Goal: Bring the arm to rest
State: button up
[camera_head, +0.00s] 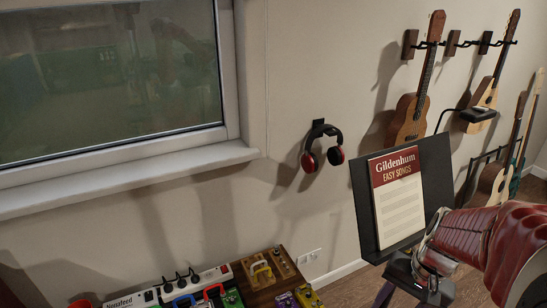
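I cannot make out a red knob for certain in the head view. A black music stand (439,160) stands at the right, with a songbook titled "Gildenhum Easy Songs" (399,198) on its tilted desk. My gripper (425,284) is at the lower right, in front of the stand's lower right part and below the desk. My red arm comes in from the right edge. The stand's post and the area behind my gripper are largely hidden. The fingers are small and dark, and I cannot tell whether they are open, shut, or touching anything.
Ukuleles and guitars (409,119) hang on the right wall. Red and black headphones (310,160) hang on a hook. A wooden board (262,297) with colourful pedals and a white power strip (146,299) is at the bottom. A window (110,85) fills the upper left.

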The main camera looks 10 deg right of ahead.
jog(key=s+a+r+n+t+h, duration=0.1)
jog(key=a+r+n+t, duration=0.4)
jog(key=a+r, duration=0.9)
jog(key=a+n+h, duration=0.1)
jog(key=n, duration=0.2)
jog(key=shift+s+n, duration=0.15)
jog(key=shift+n, duration=0.15)
